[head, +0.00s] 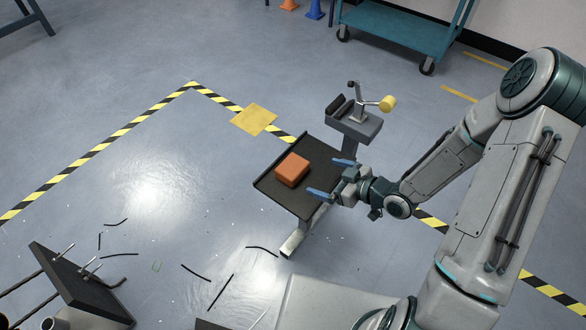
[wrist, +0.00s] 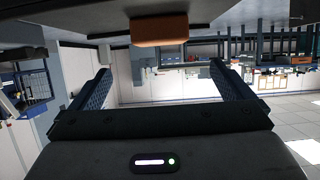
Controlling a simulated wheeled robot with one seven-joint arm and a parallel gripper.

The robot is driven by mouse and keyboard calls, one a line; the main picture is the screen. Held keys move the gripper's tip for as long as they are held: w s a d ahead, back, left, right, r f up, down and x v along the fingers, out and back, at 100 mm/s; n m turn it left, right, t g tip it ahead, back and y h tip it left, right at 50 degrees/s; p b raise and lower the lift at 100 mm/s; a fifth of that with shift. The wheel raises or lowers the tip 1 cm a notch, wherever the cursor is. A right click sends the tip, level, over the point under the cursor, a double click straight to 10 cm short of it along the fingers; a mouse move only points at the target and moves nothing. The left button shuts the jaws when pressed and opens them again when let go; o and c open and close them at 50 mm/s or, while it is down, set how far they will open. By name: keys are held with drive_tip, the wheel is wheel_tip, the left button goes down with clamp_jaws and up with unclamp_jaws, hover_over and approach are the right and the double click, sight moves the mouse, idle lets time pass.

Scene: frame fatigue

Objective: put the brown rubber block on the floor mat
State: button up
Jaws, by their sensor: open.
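The brown rubber block (head: 292,169), orange-brown with rounded edges, rests on a black raised tray. My gripper (head: 331,178) is open and empty, just right of the block, its two blue fingers pointing towards it. In the wrist view the block (wrist: 160,30) shows at the top, beyond the open fingers of my gripper (wrist: 160,84) and not between them. A flat yellow square (head: 254,119), which looks like the floor mat, lies on the floor behind the tray, across the striped tape. Nothing is on it.
The black tray (head: 268,181) stands on a metal leg. Next to it is a grey stand (head: 355,127) with a lever and yellow knob. Thin black rods (head: 195,272) litter the floor at front left. A teal cart (head: 405,30) stands behind. Floor around the mat is clear.

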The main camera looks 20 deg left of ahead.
sight(292, 168)
drive_tip(key=b+x, duration=0.2)
drive_tip(key=x, duration=0.6)
drive_tip(key=shift+a+f, duration=0.1)
drive_tip(key=shift+a, duration=0.15)
drive_tip(key=b+x, duration=0.1)
drive_tip(key=x, duration=0.1)
drive_tip(key=f+b+x, duration=0.1)
drive_tip(key=x, duration=0.1)
drive_tip(key=shift+a+f+b, duration=0.15)
drive_tip(key=shift+f+b, duration=0.05)
drive_tip(key=shift+b, duration=0.2)
drive_tip(key=shift+w+a, duration=0.15)
drive_tip(key=shift+a, duration=0.05)
drive_tip(key=shift+r, duration=0.1)
drive_tip(key=c, duration=1.1)
drive_tip(key=shift+r, duration=0.1)
